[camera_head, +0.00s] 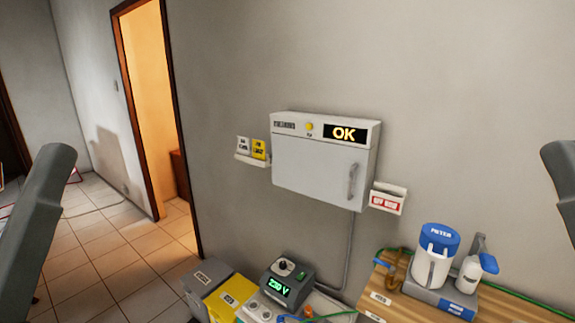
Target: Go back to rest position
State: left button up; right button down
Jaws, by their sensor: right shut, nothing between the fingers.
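Grey parts of my two arms stand at the picture's sides. My left arm (38,215) rises from the bottom at the left edge, and its gripper is out of the picture. My right arm (562,180) shows at the right edge, cut off by the frame. My right gripper is shut with nothing in it; its fingertips cannot be made out clearly. Neither arm visibly touches anything.
A white wall cabinet (312,175) reads OK, with small holders (388,198) beside it. Below stand a 230 V box (287,284), a yellow box (232,298) and a wooden bench (377,290) with a blue-lidded jug (433,262). Tiled floor (110,250) and a doorway are at left.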

notch_tip(320, 180, up, 37)
jog(key=p, duration=3.3)
jog(key=shift+w, duration=0.15)
